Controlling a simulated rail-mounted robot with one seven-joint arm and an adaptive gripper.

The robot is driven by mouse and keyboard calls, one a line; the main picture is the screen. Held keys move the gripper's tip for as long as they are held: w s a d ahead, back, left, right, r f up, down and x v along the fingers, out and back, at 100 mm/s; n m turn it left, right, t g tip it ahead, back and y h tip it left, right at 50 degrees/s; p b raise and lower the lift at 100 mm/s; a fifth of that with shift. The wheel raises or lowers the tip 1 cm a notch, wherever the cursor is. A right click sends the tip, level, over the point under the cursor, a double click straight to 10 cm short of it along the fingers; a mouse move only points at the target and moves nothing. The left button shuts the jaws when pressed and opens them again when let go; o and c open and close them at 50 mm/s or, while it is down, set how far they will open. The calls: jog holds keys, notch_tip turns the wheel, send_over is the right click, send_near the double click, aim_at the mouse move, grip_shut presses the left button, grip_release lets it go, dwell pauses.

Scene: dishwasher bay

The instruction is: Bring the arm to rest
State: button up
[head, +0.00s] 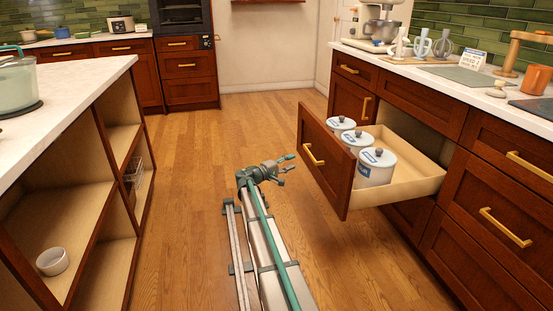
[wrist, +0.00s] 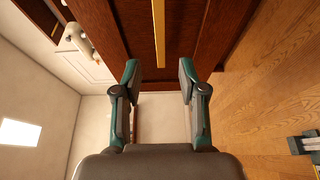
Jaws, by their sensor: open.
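My gripper (head: 286,168) is in the middle of the head view, above the wooden floor, with its fingers pointing right toward the open drawer's front. In the wrist view my gripper (wrist: 159,80) has its two teal and grey fingers spread apart with nothing between them. Beyond the fingers is a dark red wooden front with a brass handle (wrist: 159,35). My arm reaches up from the bottom of the head view. A gap shows between the fingers and the drawer front.
The open drawer (head: 415,187) juts from the right counter and holds three white lidded canisters (head: 376,168). An island (head: 70,100) with open shelves and a small white bowl (head: 53,261) stands on the left. The wooden floor (head: 190,170) between them is clear.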

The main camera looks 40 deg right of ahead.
jog(key=s+a+f+m+g+y, duration=0.2)
jog(key=s+a+f+g+y, duration=0.3)
jog(key=s+a+f, duration=0.8)
jog(key=s+a+f+m+g+y, duration=0.1)
jog(key=s+a+f+g+y, duration=0.1)
jog(key=s+a+f+y, duration=0.8)
jog(key=s+a+f+n+g+y, duration=0.1)
jog(key=s+a+f+g, duration=0.15)
jog(key=s+a, duration=0.7)
jog(key=s+a+f+g+y, duration=0.1)
jog(key=s+a+f, duration=0.4)
jog(key=s, duration=0.7)
jog(key=s+a+r+n+g+y, duration=0.1)
jog(key=s+a+n+g, duration=0.1)
jog(key=s+a, duration=1)
jog(key=s+r+t+p, duration=0.1)
jog(key=r+p, duration=0.7)
jog(key=p, duration=0.8)
jog(key=s+d+r+t+p, duration=0.1)
jog(key=r+t+p, duration=0.3)
jog(key=p, duration=1.2)
notch_tip(320, 180, up, 4)
jog(key=shift+s+r+p, duration=0.1)
jog(key=shift+s+p, duration=0.3)
jog(key=shift+s, duration=0.1)
